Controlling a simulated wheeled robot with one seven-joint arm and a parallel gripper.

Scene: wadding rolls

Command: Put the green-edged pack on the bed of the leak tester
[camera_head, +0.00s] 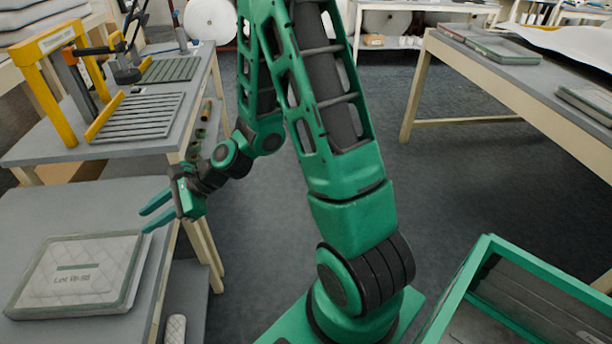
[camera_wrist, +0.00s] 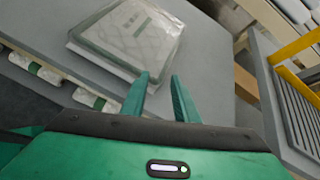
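A flat, clear-wrapped quilted pack (camera_head: 78,299) with a dull green edge and a "Lot W-88" label lies on the near left table. It also shows at the top of the wrist view (camera_wrist: 105,32). My gripper (camera_head: 155,217) is open and empty, above the table's right edge, to the right of the pack and apart from it. In the wrist view its two fingers (camera_wrist: 160,92) point toward the pack's near corner. A yellow-framed device with a grey slatted bed (camera_head: 137,117) stands on the table behind; its bed is bare. I cannot tell whether it is the leak tester.
A dark device with a green slatted bed (camera_head: 170,69) stands farther back. More flat packs (camera_head: 505,50) lie on the right table (camera_head: 560,98). A green-framed open bin (camera_head: 465,287) is at lower right. The middle floor is clear.

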